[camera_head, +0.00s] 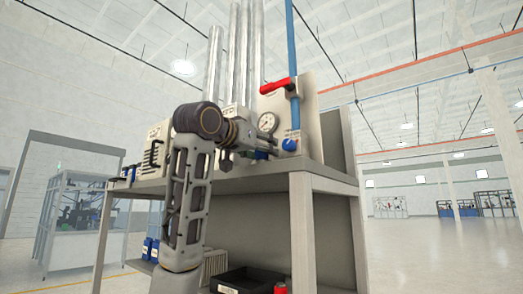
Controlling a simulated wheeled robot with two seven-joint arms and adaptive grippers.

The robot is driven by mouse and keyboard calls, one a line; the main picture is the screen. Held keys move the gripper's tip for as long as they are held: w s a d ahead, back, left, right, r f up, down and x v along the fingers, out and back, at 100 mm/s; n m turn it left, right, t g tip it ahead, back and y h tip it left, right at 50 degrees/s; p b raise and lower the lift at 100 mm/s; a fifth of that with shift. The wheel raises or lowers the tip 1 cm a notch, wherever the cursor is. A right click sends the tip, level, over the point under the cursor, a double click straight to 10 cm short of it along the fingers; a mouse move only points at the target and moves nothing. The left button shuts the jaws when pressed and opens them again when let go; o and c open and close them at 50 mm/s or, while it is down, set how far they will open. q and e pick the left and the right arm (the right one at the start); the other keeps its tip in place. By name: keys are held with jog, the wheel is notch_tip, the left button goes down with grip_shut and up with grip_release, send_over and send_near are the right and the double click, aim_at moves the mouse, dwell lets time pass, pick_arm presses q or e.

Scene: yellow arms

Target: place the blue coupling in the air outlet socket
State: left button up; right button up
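One of my arms rises from the bottom, left of the middle, and bends at a dark elbow in front of the bench; I take it as my left. My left gripper (228,158) is small and partly hidden at the arm's far end; whether its fingers are open or shut is unclear. A small dark blue-green piece (262,155) shows just right of it, possibly the coupling; contact cannot be told. A round blue fitting (290,144) sits on the panel at the foot of the blue pipe; whether it is the air outlet socket is unclear. My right gripper is not in view.
The grey bench (325,178) carries an upright panel with a pressure gauge (267,122) and a red valve handle (277,86). Vertical metal pipes stand behind. A black bin (245,281) and a red item (280,288) are below. The floor at right is open.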

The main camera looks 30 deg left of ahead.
pick_arm(q)
jog(key=s+b, duration=0.2)
jog(key=s, duration=0.9)
jog(key=shift+s, duration=0.35)
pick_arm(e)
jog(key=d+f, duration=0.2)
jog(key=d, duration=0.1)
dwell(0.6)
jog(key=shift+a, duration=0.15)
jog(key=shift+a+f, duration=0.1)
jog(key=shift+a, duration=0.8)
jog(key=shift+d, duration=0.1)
